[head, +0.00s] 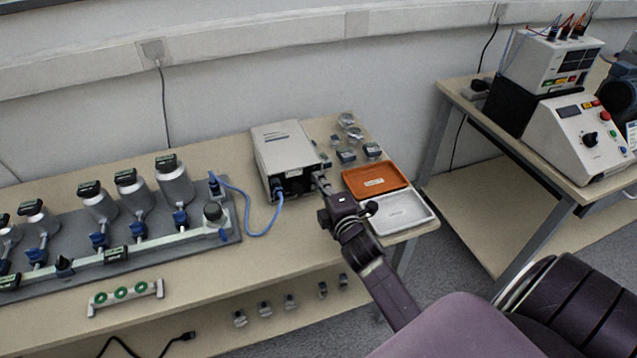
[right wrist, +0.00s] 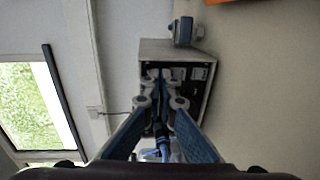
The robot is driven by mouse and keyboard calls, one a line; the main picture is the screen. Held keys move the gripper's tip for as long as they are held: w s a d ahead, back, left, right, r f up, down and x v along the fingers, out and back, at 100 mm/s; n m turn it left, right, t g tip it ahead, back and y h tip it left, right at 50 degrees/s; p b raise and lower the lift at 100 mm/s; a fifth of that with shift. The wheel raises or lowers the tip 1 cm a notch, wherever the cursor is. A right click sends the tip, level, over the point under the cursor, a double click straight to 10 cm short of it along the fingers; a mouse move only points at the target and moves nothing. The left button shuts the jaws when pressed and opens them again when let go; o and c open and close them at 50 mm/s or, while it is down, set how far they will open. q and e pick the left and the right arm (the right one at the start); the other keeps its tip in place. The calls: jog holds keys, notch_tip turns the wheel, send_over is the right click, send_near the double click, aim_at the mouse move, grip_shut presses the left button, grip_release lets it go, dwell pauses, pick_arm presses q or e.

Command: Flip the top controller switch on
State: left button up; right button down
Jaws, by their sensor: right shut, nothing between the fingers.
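The controller (head: 283,143) is a white box with a dark front panel, standing on the bench in the head view. It also shows in the right wrist view (right wrist: 200,50), with its dark panel ahead of my fingers. A blue plug and blue cable (head: 247,212) come from its front. My right gripper (head: 320,181) is shut and empty, its tips close to the right part of the panel. In the right wrist view, the fingertips (right wrist: 161,78) overlap the panel; I cannot tell whether they touch it. The switch cannot be made out clearly. My left gripper is not in view.
An orange tray (head: 375,180) and a white tray (head: 408,222) lie right of the controller, close to my right arm. Small metal parts (head: 346,156) lie behind them. A grey rig with several cylinders (head: 175,182) fills the bench's left. Another bench (head: 480,190) stands at right.

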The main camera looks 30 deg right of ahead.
jog(key=shift+w, duration=0.4)
